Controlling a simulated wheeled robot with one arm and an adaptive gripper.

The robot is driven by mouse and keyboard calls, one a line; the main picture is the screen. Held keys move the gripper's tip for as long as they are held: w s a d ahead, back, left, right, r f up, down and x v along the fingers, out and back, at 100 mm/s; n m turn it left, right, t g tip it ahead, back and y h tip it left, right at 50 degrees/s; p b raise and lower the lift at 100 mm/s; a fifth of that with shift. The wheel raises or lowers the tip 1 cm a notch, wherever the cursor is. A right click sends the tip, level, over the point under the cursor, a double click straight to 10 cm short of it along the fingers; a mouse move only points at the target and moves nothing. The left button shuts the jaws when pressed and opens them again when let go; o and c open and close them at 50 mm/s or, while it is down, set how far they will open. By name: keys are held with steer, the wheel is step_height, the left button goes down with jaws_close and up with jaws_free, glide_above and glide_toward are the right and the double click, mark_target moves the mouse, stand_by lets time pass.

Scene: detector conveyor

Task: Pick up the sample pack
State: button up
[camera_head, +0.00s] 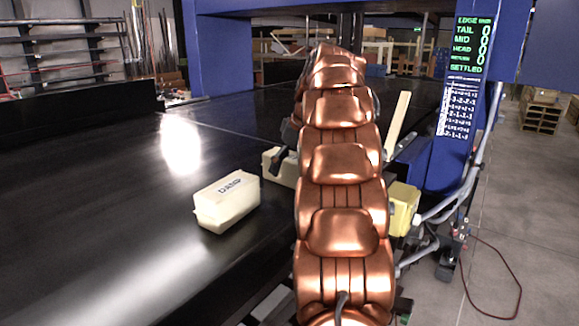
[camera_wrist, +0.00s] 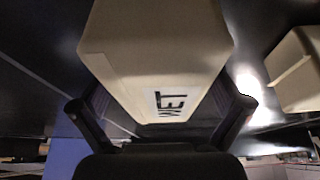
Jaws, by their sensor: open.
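A cream pack (camera_wrist: 155,50) marked WET fills the upper middle of the wrist view, its lettering upside down. My gripper (camera_wrist: 160,108) is open, with one dark finger on each side of this pack's lower end in the picture; I cannot tell whether they touch it. In the head view, a cream pack (camera_head: 276,168) is partly hidden behind my copper arm, its label out of sight. Another cream pack (camera_head: 227,201), marked DAMP, lies on the black conveyor (camera_head: 100,215) to its left. My gripper is mostly hidden behind my arm there.
A second cream pack (camera_wrist: 298,80) shows at the wrist view's right edge. A yellowish block (camera_head: 403,208) stands right of my arm. A blue frame (camera_head: 225,55) spans the conveyor, with a display (camera_head: 470,45) on its right post. The conveyor's left side is clear.

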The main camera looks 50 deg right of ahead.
steer(key=shift+w+f, duration=0.1)
steer(key=shift+f, duration=0.2)
steer(key=shift+f+b, duration=0.3)
steer(key=shift+b, duration=0.15)
stand_by(0.5)
steer(key=c, duration=1.8)
steer(key=shift+o, duration=0.2)
steer(key=shift+r+p, duration=0.2)
steer(key=shift+p, duration=0.1)
